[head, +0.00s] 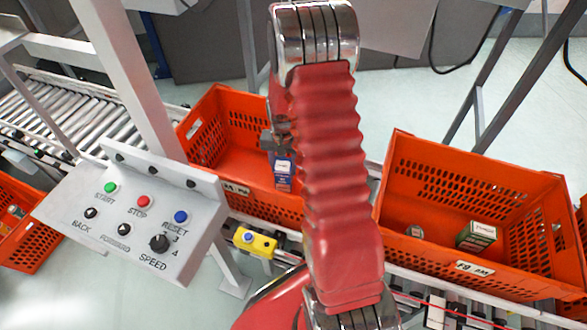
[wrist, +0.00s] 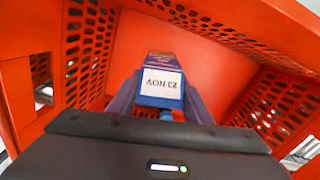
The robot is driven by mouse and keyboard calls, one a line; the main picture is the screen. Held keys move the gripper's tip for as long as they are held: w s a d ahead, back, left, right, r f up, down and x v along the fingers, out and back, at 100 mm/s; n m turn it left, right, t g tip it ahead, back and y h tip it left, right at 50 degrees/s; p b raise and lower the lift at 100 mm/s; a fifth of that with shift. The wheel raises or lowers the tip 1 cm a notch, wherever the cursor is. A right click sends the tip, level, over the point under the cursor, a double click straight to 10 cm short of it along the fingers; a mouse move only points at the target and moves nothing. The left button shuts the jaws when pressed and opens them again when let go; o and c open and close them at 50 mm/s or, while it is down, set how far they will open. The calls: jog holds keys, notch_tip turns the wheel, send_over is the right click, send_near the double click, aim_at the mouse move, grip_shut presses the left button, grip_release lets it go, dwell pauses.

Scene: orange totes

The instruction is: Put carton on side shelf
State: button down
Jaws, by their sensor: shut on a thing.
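A blue carton (head: 284,175) with a white label is in the left orange tote (head: 207,112) in the head view. In the wrist view the carton (wrist: 163,82) shows its label reading "23 NOV", with the tote walls (wrist: 230,50) around it. My gripper (wrist: 160,106) is shut on the carton, one finger on each side. In the head view my gripper (head: 278,143) is partly hidden behind my red arm. I cannot tell whether the carton touches the tote floor. I cannot make out a side shelf.
A second orange tote (head: 400,160) on the right holds a green carton (head: 477,236) and a small round item (head: 415,232). A control panel (head: 135,215) on a grey post stands left. A roller conveyor (head: 75,115) runs behind it. A yellow switch box (head: 255,242) is in front.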

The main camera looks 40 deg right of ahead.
jog(key=w+a+r+n, duration=0.3)
jog(key=a+r, duration=0.3)
jog(key=r, duration=0.3)
jog(key=w+a+r+n, duration=0.3)
jog(key=a+r+n, duration=0.2)
jog(key=a+r, duration=0.2)
notch_tip(320, 180, up, 2)
jog(key=shift+r+n, duration=0.1)
jog(key=shift+n, duration=0.3)
jog(key=shift+s, duration=0.15)
